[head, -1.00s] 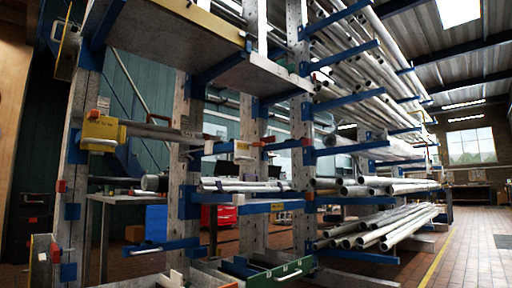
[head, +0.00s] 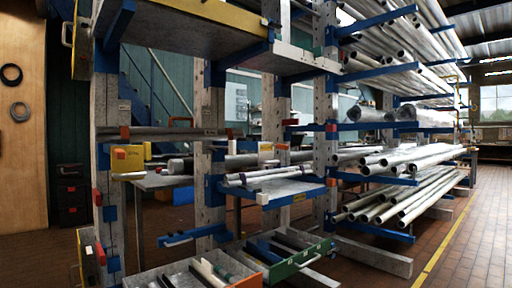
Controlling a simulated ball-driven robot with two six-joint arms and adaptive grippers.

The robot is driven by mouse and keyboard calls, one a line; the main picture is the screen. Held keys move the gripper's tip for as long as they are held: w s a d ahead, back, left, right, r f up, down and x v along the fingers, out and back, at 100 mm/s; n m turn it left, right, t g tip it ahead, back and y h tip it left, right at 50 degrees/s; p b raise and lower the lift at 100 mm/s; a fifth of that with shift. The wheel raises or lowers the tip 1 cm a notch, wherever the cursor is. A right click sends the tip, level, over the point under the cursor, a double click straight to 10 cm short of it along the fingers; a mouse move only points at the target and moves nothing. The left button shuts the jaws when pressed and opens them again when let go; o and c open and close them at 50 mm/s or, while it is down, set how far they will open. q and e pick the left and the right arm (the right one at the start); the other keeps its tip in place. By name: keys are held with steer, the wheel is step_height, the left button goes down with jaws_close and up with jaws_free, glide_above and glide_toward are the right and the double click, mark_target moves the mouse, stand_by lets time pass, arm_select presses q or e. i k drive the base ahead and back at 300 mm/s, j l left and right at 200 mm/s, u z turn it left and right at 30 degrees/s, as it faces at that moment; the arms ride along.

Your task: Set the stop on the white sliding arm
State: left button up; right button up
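A cantilever rack with grey uprights (head: 210,120) and blue arms fills the middle of the head view. A yellow block with a red patch (head: 127,158) sits at the left upright, above a short pale bar (head: 128,176). A cream block (head: 265,150) is at mid-height, and a white end block (head: 262,198) caps the front of a blue shelf arm. Which part is the white sliding arm, and which is its stop, I cannot tell. Neither of my grippers is in view.
Open drawers with loose parts, one grey (head: 190,270) and one green-fronted (head: 300,258), stick out low in front. Metal tubes (head: 410,195) jut out at right. Brick floor (head: 470,245) is clear at right. Black boxes (head: 72,195) stand at left.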

mark_target(283, 146)
steer(key=i+l+u, duration=0.25)
steer(key=u, duration=0.2)
steer(key=i+l+u, duration=0.45)
steer(key=k+j, duration=0.05)
